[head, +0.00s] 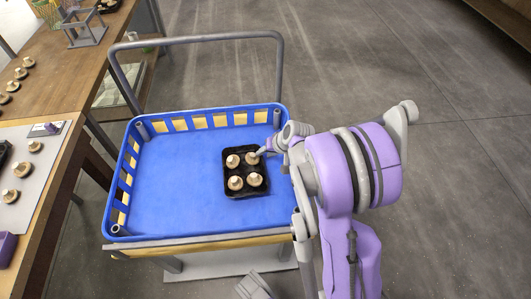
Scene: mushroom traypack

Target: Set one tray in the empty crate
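A black tray (246,193) holding several pale mushrooms sits inside the blue crate (170,196), right of its middle. It looks flat on the crate floor, though a small gap under it could not be seen. Nothing else lies in the crate. My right gripper (263,152) reaches in over the crate's right wall, its fingertips at the tray's upper right edge. The fingers are small and partly hidden by the wrist, so I cannot tell whether they grip the rim. My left gripper is not in view.
The crate rests on a cart with a tall grey handle (196,38). A wooden table (62,45) and a grey mat (50,165) with several loose mushrooms are at left. A grey stand (86,30) is at the back left. Open floor lies behind and right.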

